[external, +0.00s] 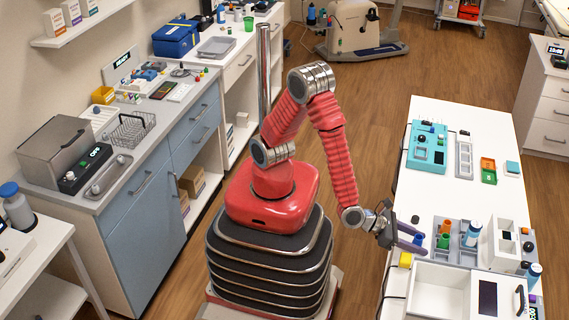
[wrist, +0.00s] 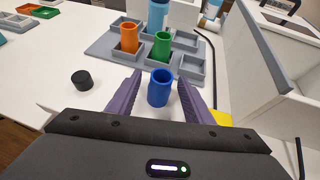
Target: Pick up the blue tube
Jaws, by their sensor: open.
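The blue tube (wrist: 160,92) is a short open-topped cylinder standing upright on the white table (wrist: 60,128). In the wrist view it is between the two purple fingers of my gripper (wrist: 160,98), with a visible gap on each side. My gripper is open and holds nothing. In the external view my gripper (external: 412,240) reaches over the table's left part, with the blue tube (external: 420,238) between its fingers.
A grey tray (wrist: 105,45) beyond the tube holds an orange tube (wrist: 129,37), a green tube (wrist: 162,45) and a light blue bottle (wrist: 158,14). A black cap (wrist: 82,80) lies left of my gripper. A yellow block (external: 405,260) and a white open box (external: 440,282) stand close by.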

